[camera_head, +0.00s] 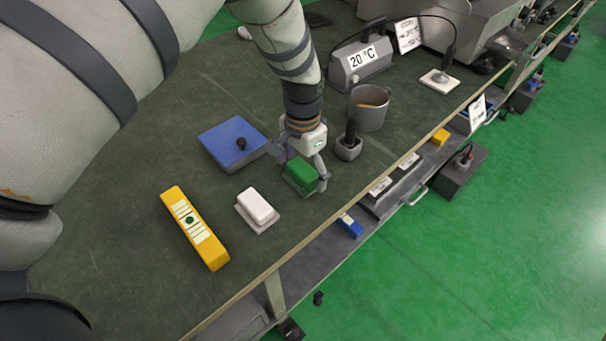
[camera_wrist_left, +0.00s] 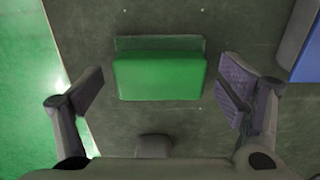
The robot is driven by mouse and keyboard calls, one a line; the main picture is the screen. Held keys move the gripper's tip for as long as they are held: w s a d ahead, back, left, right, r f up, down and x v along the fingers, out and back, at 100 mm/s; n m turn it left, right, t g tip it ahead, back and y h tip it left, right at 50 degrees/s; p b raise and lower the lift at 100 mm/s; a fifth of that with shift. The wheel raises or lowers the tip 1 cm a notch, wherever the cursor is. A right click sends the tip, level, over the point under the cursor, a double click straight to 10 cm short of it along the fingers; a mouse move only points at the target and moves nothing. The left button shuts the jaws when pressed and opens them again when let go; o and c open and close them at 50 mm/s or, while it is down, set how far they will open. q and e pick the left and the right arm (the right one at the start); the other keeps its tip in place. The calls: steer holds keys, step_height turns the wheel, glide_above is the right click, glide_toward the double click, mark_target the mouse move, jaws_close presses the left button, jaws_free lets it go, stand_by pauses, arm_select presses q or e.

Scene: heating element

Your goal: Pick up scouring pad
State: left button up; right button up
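The scouring pad (camera_head: 301,174) is a green block on the dark table, near its front edge. It also shows in the left wrist view (camera_wrist_left: 160,78), with a darker base strip along its far side. My left gripper (camera_head: 303,165) is above and around the pad. In the left wrist view its two fingers (camera_wrist_left: 162,93) are spread wide, one on each side of the pad, with a gap on both sides. It holds nothing. My right gripper does not show in either view.
A white block (camera_head: 258,207), a yellow level (camera_head: 195,228) and a blue box (camera_head: 233,140) lie nearby. A grey holder with a black handle (camera_head: 348,148), a metal cup (camera_head: 369,108) and a heater marked 20 °C (camera_head: 360,65) stand behind. The table's left part is clear.

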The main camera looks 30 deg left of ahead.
mark_target(303, 170)
arm_select(q)
steer(key=c, duration=1.1)
steer(key=shift+r, duration=0.35)
step_height(303, 170, up, 4)
steer(key=shift+s+d+f+p, duration=0.15)
steer(key=shift+f+p, duration=0.1)
steer(key=shift+p, duration=0.15)
steer(key=shift+s+d+r+p, duration=0.55)
steer(key=shift+s+d+r, duration=0.3)
steer(key=shift+s+r, duration=0.95)
steer(key=shift+s+d+r+p, duration=0.7)
steer(key=shift+s+r, duration=0.45)
steer(key=shift+s, duration=1.3)
steer(key=shift+s+d+r+p, duration=0.45)
steer(key=shift+s+d+r, duration=0.5)
steer(key=shift+s+r, duration=0.85)
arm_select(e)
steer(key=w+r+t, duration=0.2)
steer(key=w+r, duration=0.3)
arm_select(q)
steer(key=shift+s+f, duration=0.35)
